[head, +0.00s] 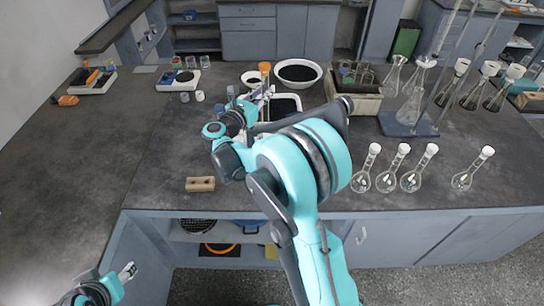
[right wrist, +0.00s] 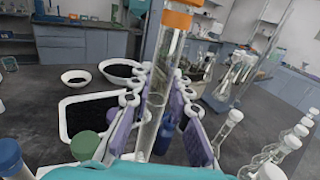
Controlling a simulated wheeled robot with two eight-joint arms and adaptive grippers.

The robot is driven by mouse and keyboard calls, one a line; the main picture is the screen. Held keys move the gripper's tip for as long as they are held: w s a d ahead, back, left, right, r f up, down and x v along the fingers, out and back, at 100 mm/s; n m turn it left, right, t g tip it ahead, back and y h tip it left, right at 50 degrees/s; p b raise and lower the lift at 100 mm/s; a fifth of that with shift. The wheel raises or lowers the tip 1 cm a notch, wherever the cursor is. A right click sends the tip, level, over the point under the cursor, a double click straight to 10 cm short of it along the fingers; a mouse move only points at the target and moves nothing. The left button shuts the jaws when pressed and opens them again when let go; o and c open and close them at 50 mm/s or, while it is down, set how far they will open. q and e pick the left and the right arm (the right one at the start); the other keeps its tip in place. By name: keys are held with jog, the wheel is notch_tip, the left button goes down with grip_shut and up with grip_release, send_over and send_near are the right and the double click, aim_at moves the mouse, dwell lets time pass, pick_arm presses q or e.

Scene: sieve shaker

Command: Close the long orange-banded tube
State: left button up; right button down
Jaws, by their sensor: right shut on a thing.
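The long orange-banded tube stands upright in my right gripper (right wrist: 160,92). In the right wrist view its clear glass body (right wrist: 155,110) runs between the two purple-padded fingers, which are shut on it. Its orange band (right wrist: 176,20) is above the fingers, with more orange at the cut-off top edge. In the head view the orange top (head: 265,67) shows above the right gripper (head: 262,97), and my arm hides much of the tube. I cannot tell whether the top is sealed. My left gripper (head: 128,270) is low at the left, away from the tube; its opening is unclear.
A white tray with black filling (head: 284,111) lies by the right gripper, with black-filled bowls (head: 299,73) behind. A tan box of glassware (head: 360,104) stands right of them. Several flasks (head: 411,181) line the right side. A small wooden block (head: 200,184) lies near the front edge.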

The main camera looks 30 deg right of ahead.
jog(key=shift+s+d+r+g, duration=0.1)
jog(key=shift+d+r+g, duration=0.2)
jog(key=shift+d, duration=0.25)
jog(key=shift+f, duration=0.1)
notch_tip(320, 180, down, 14)
jog(key=b, duration=0.5)
jog(key=shift+f, duration=0.1)
notch_tip(320, 180, down, 4)
jog(key=shift+r+b, duration=0.1)
jog(key=shift+b, duration=0.8)
